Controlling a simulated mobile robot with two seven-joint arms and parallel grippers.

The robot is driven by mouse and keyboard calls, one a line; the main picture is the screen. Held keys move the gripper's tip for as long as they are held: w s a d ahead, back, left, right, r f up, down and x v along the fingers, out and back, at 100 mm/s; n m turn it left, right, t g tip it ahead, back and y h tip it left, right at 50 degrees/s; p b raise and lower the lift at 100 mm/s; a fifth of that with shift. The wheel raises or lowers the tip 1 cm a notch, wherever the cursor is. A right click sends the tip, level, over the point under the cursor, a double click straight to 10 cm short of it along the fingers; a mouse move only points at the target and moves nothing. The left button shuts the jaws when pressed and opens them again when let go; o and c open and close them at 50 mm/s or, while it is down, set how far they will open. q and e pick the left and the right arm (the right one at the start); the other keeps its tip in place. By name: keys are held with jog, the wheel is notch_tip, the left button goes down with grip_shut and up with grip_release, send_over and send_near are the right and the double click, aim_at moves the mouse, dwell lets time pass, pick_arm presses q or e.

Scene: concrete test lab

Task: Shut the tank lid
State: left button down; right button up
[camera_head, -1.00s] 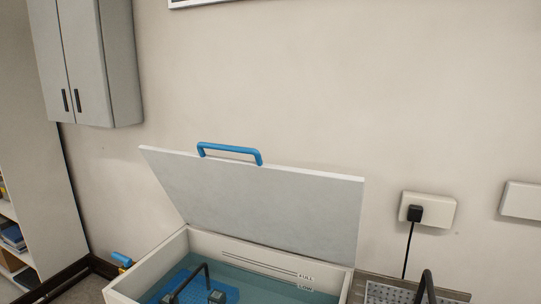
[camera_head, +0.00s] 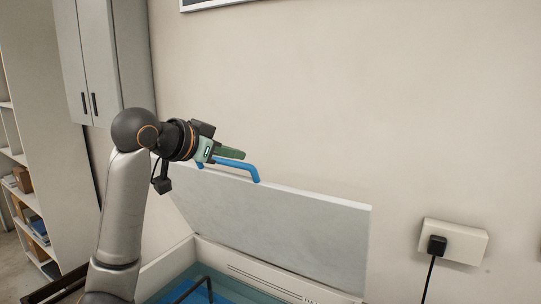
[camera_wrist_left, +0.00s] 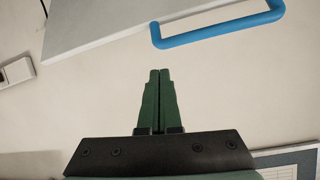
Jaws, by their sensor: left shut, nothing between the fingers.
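The grey-white tank lid (camera_head: 285,222) stands raised and open at the back of the tank (camera_head: 168,272). Its blue handle (camera_head: 240,166) sits on the lid's upper edge; part of it is hidden behind my gripper. My left gripper (camera_head: 242,154) is at the handle's height, its green fingers shut and empty. In the left wrist view the closed fingers (camera_wrist_left: 159,75) point toward the lid's edge (camera_wrist_left: 100,28), and the blue handle (camera_wrist_left: 220,32) lies ahead and to the right, apart from the fingertips. My right gripper is not in view.
The tank holds water with a blue rack (camera_head: 203,293) and a dark handle. A wall socket (camera_head: 453,242) with a black plug is on the right. A grey wall cabinet (camera_head: 98,60) and a shelf (camera_head: 35,215) stand at the left.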

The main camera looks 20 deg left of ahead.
pick_arm(q)
jog(key=w, duration=0.2)
jog(key=w+d, duration=0.1)
jog(key=w, duration=0.5)
jog(key=shift+w+d, duration=0.2)
jog(key=shift+d, duration=0.15)
jog(key=shift+s+a+f, duration=0.35)
jog(key=shift+s+f, duration=0.45)
jog(key=shift+f, duration=0.05)
jog(key=shift+s+a+f, duration=0.25)
jog(key=shift+s+f, duration=0.25)
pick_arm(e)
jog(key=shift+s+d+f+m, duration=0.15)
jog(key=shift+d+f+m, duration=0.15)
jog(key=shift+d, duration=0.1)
pick_arm(q)
jog(key=shift+f, duration=0.1)
